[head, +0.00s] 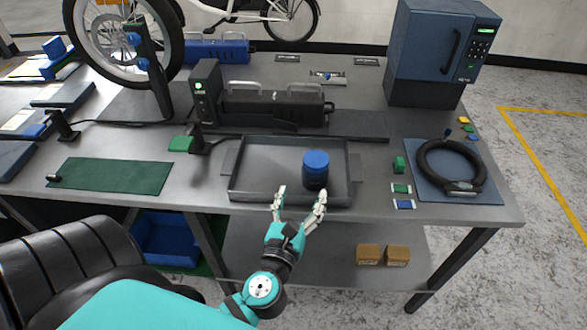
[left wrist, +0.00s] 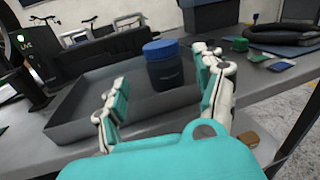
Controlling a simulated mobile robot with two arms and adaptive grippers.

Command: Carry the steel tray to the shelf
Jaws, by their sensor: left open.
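The steel tray (head: 262,190) is a shallow grey tray with side handles, lying flat near the bench's front edge. It also shows in the left wrist view (left wrist: 85,130). A dark jar with a blue lid (head: 316,160) stands upright in its right part; it also shows in the left wrist view (left wrist: 162,50). My left gripper (head: 298,194) is open at the tray's front edge, its fingers pointing toward the jar. In the left wrist view the fingers (left wrist: 165,95) are spread with the jar beyond them. I cannot tell whether they touch the tray. My right gripper is not in view.
The lower shelf (head: 325,255) under the bench holds two small brown boxes (head: 368,255). A black chair (head: 70,265) stands at front left. A coiled black lock (head: 450,165) lies on a blue mat at right. A black device (head: 275,103) stands behind the tray.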

